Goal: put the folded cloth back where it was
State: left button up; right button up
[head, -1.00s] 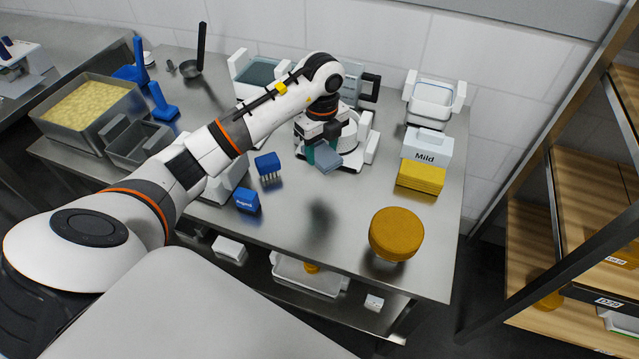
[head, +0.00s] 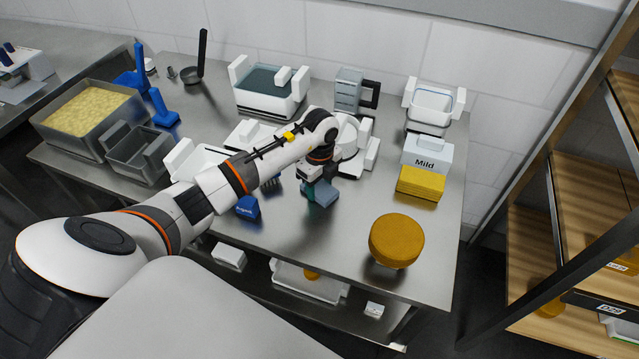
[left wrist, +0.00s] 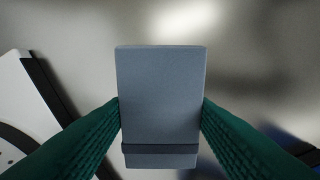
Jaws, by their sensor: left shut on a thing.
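The folded cloth (head: 322,192) is a flat grey-blue block. My left gripper (head: 309,189) is shut on it, over the middle of the steel table. In the left wrist view the cloth (left wrist: 161,100) sits upright in the picture between the two green fingers (left wrist: 160,115), which touch its sides. Blurred steel shows beyond it; I cannot tell whether the cloth touches the table. My right gripper is not in view.
The steel table (head: 300,228) is clear in front and to the right of the cloth. A yellow cheese wheel (head: 396,238) stands at the front right. Yellow cloths (head: 420,183) lie by the "Mild" box (head: 427,153). A blue block (head: 247,207) is left of the gripper. White equipment (head: 352,150) stands behind.

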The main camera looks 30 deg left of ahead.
aim_at(319, 188)
pick_arm(q)
jog(key=o, duration=1)
jog(key=shift+f, duration=0.1)
notch_tip(319, 188, up, 12)
jog(key=shift+r, duration=0.2)
